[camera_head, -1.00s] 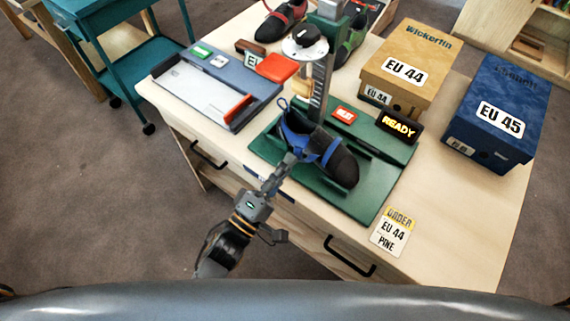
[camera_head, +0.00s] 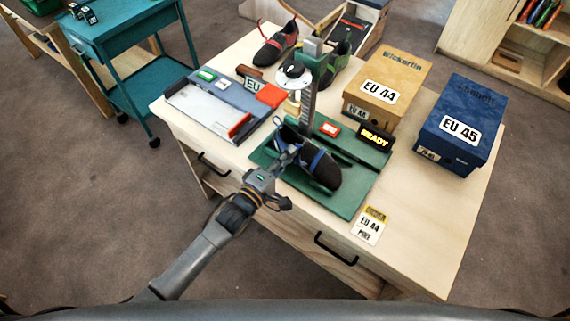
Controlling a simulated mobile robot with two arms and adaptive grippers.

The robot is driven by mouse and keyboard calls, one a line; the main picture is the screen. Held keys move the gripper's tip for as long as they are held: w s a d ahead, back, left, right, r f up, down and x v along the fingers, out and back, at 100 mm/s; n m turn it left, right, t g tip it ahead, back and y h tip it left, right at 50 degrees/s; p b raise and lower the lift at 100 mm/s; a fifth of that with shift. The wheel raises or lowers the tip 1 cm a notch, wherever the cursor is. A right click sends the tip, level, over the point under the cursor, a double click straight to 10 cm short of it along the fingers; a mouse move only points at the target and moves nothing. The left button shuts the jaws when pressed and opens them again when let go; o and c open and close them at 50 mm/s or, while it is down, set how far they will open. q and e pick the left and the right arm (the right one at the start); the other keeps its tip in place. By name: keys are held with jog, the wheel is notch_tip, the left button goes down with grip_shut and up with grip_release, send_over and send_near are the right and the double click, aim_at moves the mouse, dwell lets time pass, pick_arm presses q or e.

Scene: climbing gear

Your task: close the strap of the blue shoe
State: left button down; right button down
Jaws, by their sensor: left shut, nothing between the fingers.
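The blue shoe (camera_head: 318,172), black with blue trim, lies on the green base plate of a press-like stand, toe toward the lower right. A blue strap (camera_head: 319,160) crosses its upper; whether it is fastened I cannot tell. My left gripper (camera_head: 287,155) is shut and empty, with its fingertips at the left side of the shoe, by the opening. Whether the fingertips touch the shoe or strap I cannot tell. The gripper hides part of the shoe's near side. My right gripper is not in view.
The green stand (camera_head: 352,206) has an upright column and a lit READY display (camera_head: 375,138). A tan box (camera_head: 388,84) and a blue box (camera_head: 460,122) stand at the right. A grey measuring device (camera_head: 216,104) lies at the left. Two other shoes sit at the back.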

pick_arm(q)
jog(key=shift+r+b+x, duration=0.25)
jog(key=shift+x, duration=0.9)
jog(key=shift+r+b+x, duration=0.25)
jog(key=shift+x, duration=1.65)
jog(key=shift+w, duration=0.25)
jog(key=shift+r, duration=0.1)
